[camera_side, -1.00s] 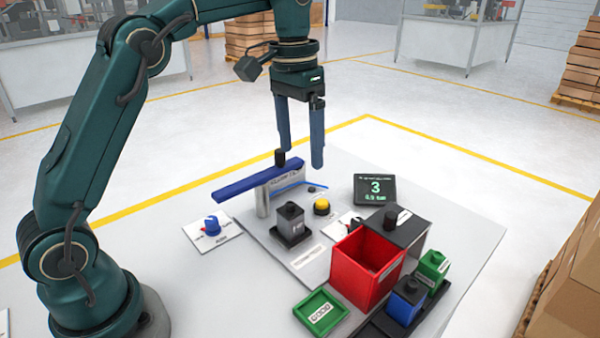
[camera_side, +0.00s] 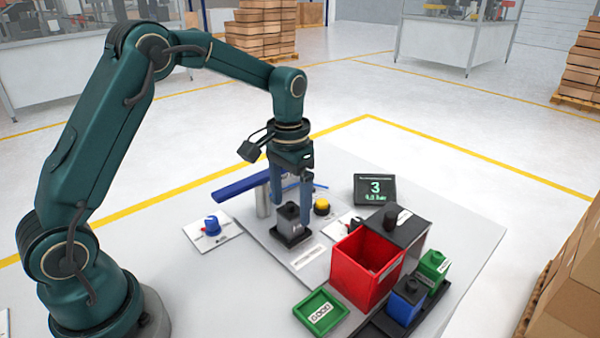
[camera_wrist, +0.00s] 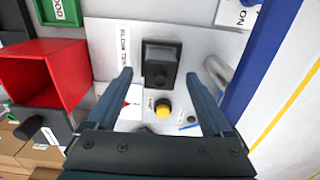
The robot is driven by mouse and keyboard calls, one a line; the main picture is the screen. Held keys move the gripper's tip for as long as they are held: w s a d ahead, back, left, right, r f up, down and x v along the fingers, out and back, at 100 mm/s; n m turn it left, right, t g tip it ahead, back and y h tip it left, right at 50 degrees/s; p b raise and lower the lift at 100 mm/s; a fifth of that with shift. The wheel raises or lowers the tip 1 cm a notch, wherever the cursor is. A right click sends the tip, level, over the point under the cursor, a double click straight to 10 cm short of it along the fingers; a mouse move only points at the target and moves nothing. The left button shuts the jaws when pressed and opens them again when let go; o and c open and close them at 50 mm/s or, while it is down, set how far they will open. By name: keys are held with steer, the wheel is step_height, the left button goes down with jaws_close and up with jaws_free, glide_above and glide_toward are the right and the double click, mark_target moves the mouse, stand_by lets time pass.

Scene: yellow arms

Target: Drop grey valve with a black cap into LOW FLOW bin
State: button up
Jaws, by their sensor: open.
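The grey valve with its dark top (camera_side: 289,213) stands upright in a black holder (camera_side: 291,238) on the table's grey plate. In the wrist view the valve (camera_wrist: 159,58) appears between and slightly beyond my fingertips. My gripper (camera_side: 291,215) is open, pointing down, with a finger on either side of the valve; I cannot see contact. A red open bin (camera_side: 354,277) and a green tray marked GOOD (camera_side: 322,328) stand to the right and front. No LOW FLOW label is readable, so I cannot tell which container has that name.
A blue bar (camera_side: 238,186) lies behind my gripper. A yellow button (camera_side: 322,206) and a display (camera_side: 375,189) are close by. A grey box with a black knob (camera_side: 404,222) adjoins the red bin. Blue (camera_side: 405,301) and green (camera_side: 433,266) blocks stand in a black rack.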

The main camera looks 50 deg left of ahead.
mark_target(290, 209)
steer(key=shift+f, duration=1.9)
jaws_close()
steer(key=r, duration=1.2)
steer(key=shift+s+a, duration=0.15)
steer(key=shift+s, duration=0.1)
steer(key=s+r, duration=0.2)
steer(key=s, duration=0.5)
steer(key=shift+s+r, duration=0.25)
steer(key=shift+s, duration=0.1)
